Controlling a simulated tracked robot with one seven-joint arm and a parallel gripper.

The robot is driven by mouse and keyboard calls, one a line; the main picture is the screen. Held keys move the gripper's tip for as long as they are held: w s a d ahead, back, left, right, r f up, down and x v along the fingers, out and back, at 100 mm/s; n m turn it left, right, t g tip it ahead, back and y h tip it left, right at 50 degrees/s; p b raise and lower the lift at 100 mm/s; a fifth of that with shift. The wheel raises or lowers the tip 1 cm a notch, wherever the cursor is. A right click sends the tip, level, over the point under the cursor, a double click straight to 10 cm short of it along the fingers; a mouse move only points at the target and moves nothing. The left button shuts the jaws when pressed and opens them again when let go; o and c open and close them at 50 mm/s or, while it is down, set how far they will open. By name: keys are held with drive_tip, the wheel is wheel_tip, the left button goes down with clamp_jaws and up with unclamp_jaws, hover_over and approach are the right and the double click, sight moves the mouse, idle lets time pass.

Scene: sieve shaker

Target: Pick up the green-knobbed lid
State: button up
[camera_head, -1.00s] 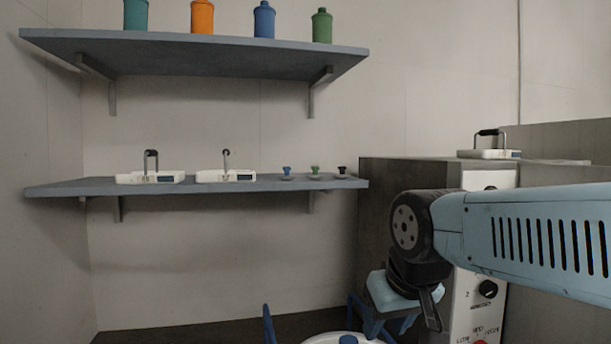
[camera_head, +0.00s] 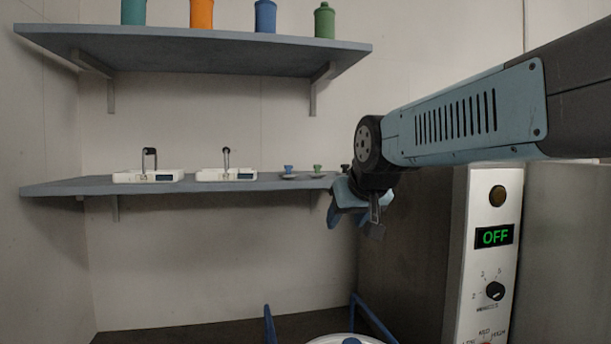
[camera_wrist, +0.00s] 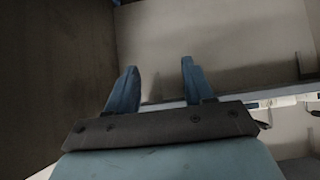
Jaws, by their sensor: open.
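The green-knobbed lid (camera_head: 317,170) sits on the lower shelf (camera_head: 100,188) near its right end. It stands between a blue-knobbed lid (camera_head: 289,170) and a dark-knobbed lid (camera_head: 345,167), which is partly hidden by my arm. My gripper (camera_head: 350,222) is at the right end of this shelf, right of the green-knobbed lid and a little lower in the picture. In the wrist view its two blue fingers (camera_wrist: 160,68) are spread with nothing between them. I cannot make out the green-knobbed lid in the wrist view.
An upper shelf (camera_head: 190,55) holds several coloured bottles. A tall cabinet with a panel reading OFF (camera_head: 494,237) stands right. A round white thing with blue rails (camera_head: 345,339) is at bottom.

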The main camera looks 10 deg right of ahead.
sight(315, 168)
drive_tip(key=w+r+t, duration=0.4)
drive_tip(key=w+r, duration=0.9)
drive_tip(key=x, duration=0.8)
drive_tip(key=shift+w, duration=0.15)
drive_tip(key=shift+d+x, duration=0.15)
drive_tip(key=shift+x, duration=1.2)
drive_tip(key=shift+d+x, duration=0.1)
drive_tip(key=shift+x, duration=1.3)
clamp_jaws()
